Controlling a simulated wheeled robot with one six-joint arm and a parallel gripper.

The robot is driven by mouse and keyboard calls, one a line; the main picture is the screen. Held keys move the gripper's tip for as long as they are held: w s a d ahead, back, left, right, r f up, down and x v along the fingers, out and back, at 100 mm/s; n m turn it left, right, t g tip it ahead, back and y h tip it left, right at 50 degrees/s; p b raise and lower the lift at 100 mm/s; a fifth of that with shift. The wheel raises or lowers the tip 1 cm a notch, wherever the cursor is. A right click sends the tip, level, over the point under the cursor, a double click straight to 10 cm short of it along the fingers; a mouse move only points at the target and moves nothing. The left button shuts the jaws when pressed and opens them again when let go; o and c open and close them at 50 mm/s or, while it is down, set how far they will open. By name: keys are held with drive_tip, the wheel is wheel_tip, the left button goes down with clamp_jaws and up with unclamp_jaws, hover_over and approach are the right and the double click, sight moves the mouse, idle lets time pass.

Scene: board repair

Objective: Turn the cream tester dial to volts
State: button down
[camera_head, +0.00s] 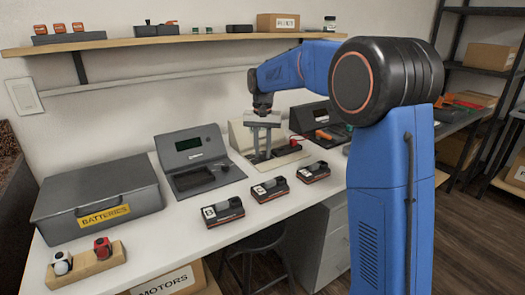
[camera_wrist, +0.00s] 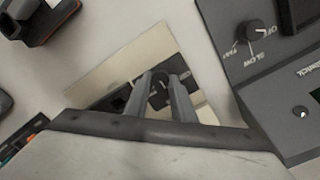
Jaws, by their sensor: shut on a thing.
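The cream tester (camera_head: 239,139) stands on the white bench, and its pale face also shows in the wrist view (camera_wrist: 112,68). My gripper (camera_head: 262,157) points down over it from above. In the wrist view the two grey fingers (camera_wrist: 162,95) are closed in on the dark dial (camera_wrist: 159,79), one on each side. The dial is partly covered by the fingers. Its labels and pointer are too small and hidden to read, so I cannot tell its setting.
A grey device (camera_head: 190,143) stands left of the tester and a dark one (camera_head: 312,116) right. A grey device with a labelled knob (camera_wrist: 256,32) shows in the wrist view. Several small units (camera_head: 270,189) line the front. A batteries case (camera_head: 85,185) is at left.

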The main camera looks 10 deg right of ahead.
sight(263, 154)
drive_tip(key=shift+m, duration=0.4)
drive_tip(key=c, duration=1.5)
unclamp_jaws()
drive_tip(key=shift+r, duration=0.15)
wheel_tip(263, 154, up, 17)
drive_tip(key=shift+r, duration=0.1)
